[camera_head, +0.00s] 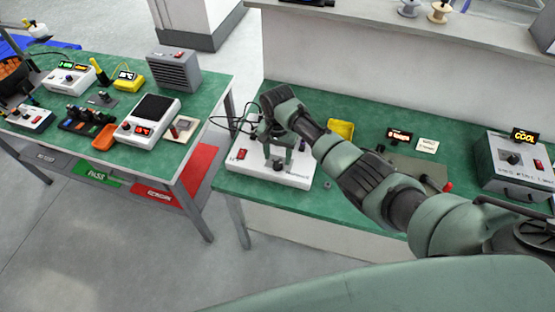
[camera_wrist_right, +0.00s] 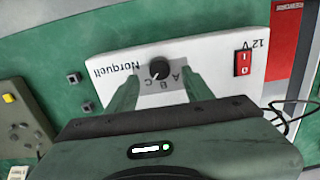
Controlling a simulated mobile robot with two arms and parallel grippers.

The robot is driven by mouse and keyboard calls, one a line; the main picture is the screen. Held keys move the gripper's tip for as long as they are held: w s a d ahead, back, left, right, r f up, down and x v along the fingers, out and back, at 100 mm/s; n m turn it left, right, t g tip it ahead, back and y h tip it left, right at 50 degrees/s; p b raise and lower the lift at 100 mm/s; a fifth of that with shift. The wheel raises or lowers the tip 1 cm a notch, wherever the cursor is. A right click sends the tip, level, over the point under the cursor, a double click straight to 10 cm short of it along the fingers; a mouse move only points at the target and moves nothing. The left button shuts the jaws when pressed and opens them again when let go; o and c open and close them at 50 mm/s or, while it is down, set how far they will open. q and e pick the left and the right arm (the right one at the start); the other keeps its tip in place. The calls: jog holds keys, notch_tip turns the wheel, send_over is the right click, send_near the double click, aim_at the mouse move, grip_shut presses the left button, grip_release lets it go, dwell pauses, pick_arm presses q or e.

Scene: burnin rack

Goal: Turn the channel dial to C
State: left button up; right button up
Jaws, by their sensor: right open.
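The white Norquell 12 V box (camera_head: 298,178) stands on the green bench under my right gripper. In the right wrist view the box (camera_wrist_right: 212,50) appears upside down, with a black round channel dial (camera_wrist_right: 159,68) and the letters A, B and C beside it. The dial's pointer is too small to read surely. My right gripper (camera_head: 279,155) points down at the box. In the right wrist view the gripper (camera_wrist_right: 160,80) is open, one finger on each side of the dial; I cannot tell whether they touch it. My left gripper is not in view.
A red rocker switch (camera_wrist_right: 243,63) sits on the same box. A yellow tray (camera_head: 341,129) lies behind, and a grey box with a COOL display (camera_head: 512,160) stands at right. A second green bench (camera_head: 210,92) with several devices is at left, across a gap.

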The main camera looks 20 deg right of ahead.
aim_at(278, 164)
jog(key=shift+r, duration=2.1)
